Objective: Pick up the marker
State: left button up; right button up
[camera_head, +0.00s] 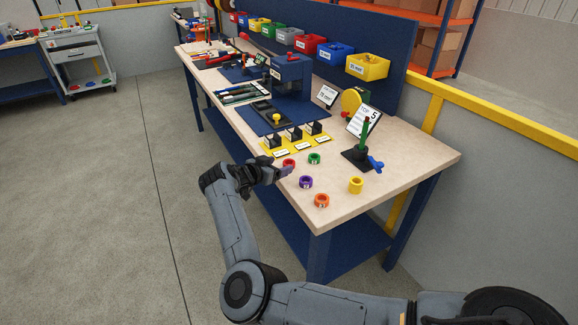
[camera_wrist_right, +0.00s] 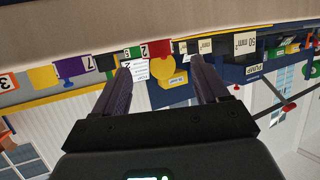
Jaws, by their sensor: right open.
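I cannot tell which one the task means. My right gripper (camera_head: 284,172) is at the bench's front edge, close to the red ring. In the upside-down wrist view its open jaws (camera_wrist_right: 163,80) have nothing visibly held between them. The purple piece (camera_wrist_right: 75,68) shows a 7, the red one (camera_wrist_right: 156,49) a 2, and the orange one (camera_wrist_right: 8,82) a 3. My left gripper is out of view.
A black stand (camera_head: 357,159) with an upright green rod and a blue piece stands behind the rings. A tilted sign (camera_head: 363,121) is behind it. A yellow strip with black holders (camera_head: 296,140) lies beyond the red and green rings. Coloured bins (camera_head: 367,67) line the back panel.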

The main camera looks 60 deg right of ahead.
aim_at(291, 161)
jog(key=b+x, duration=0.1)
jog(key=x, duration=0.4)
jog(key=shift+s, duration=0.15)
jog(key=shift+a, duration=0.1)
jog(key=shift+c, duration=1.4)
jog(key=c, duration=0.8)
jog(key=shift+c, duration=0.2)
jog(key=shift+r, duration=0.1)
